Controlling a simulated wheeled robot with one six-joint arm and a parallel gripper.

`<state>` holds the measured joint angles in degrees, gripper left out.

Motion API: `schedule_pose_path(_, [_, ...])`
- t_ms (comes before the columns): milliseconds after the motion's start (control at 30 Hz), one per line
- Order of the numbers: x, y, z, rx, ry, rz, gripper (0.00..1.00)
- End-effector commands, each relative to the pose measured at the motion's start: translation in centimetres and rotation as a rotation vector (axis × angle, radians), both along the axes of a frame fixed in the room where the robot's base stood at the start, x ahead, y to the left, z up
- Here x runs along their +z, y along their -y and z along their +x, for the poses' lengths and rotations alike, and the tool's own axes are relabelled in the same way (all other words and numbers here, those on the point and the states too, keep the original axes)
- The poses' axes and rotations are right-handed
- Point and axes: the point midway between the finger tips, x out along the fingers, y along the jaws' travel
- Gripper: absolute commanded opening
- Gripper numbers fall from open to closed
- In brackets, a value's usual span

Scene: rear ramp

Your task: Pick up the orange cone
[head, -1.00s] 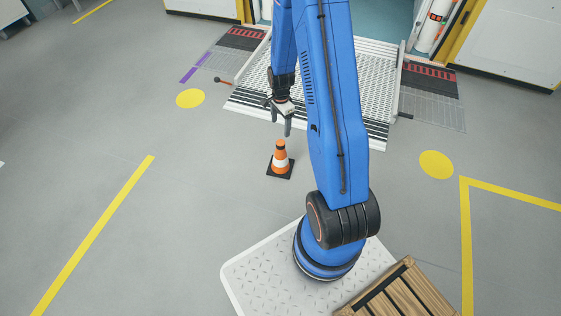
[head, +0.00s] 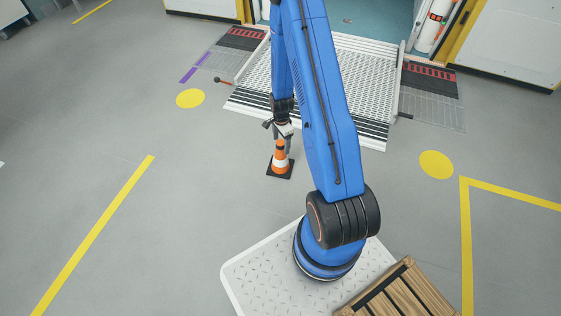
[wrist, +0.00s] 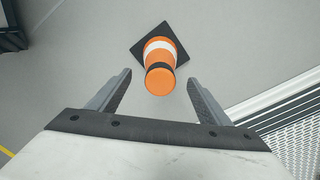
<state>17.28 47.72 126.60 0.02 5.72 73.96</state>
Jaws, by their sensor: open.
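The orange cone (head: 280,163) has a white band, a dark band near its top and a black square base. It stands upright on the grey floor in front of the ramp. My gripper (head: 283,142) is just above and behind the cone's top in the head view. In the wrist view my gripper (wrist: 158,85) is open, with one finger on each side of the cone's top. The cone (wrist: 160,62) shows there between and beyond the fingertips, with its base farther up the picture. I cannot tell whether a finger touches it.
The perforated metal ramp (head: 345,75) lies behind the cone; its edge also shows at the lower right in the wrist view. A wooden pallet or crate (head: 408,290) is at the bottom right. Open grey floor (head: 200,190) lies left of the cone.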

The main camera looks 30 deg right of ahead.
Motion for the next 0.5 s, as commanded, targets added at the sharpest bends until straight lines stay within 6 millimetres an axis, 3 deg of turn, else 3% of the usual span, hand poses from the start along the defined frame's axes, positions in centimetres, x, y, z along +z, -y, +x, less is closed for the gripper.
schedule_pose_path(500, [-3.2, -0.3, -0.1, 0.0, -0.001, 0.0, 0.72])
